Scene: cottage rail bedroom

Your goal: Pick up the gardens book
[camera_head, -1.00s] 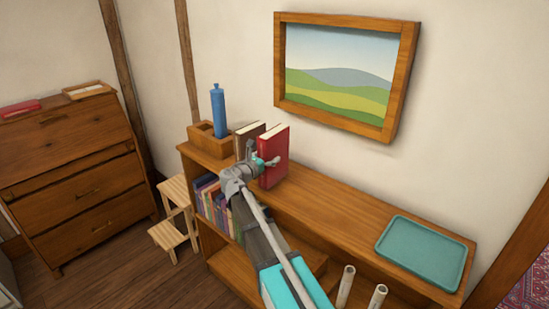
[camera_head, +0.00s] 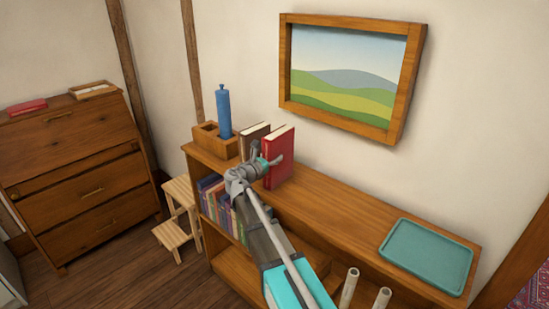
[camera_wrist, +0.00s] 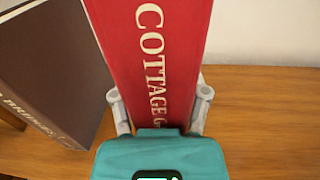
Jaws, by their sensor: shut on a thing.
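The red book (camera_head: 279,158) stands upright on top of the wooden bookcase. In the wrist view its red spine (camera_wrist: 160,50) reads "COTTAGE G", with the rest hidden behind my gripper. My gripper (camera_head: 268,162) is shut on this book, with one grey finger on each side of the spine in the wrist view (camera_wrist: 160,96). I cannot tell a gap between the book and the bookcase top. A dark brown book (camera_head: 250,138) stands just left of it, apart from my left finger. The brown book also shows in the wrist view (camera_wrist: 55,70).
A blue bottle-like thing (camera_head: 223,112) stands by a wooden box (camera_head: 206,140) left of the books. A teal tray (camera_head: 428,256) lies at the bookcase's right end. Bare wood (camera_head: 340,207) lies between. A framed picture (camera_head: 352,78) hangs behind. A step stool (camera_head: 178,233) stands left.

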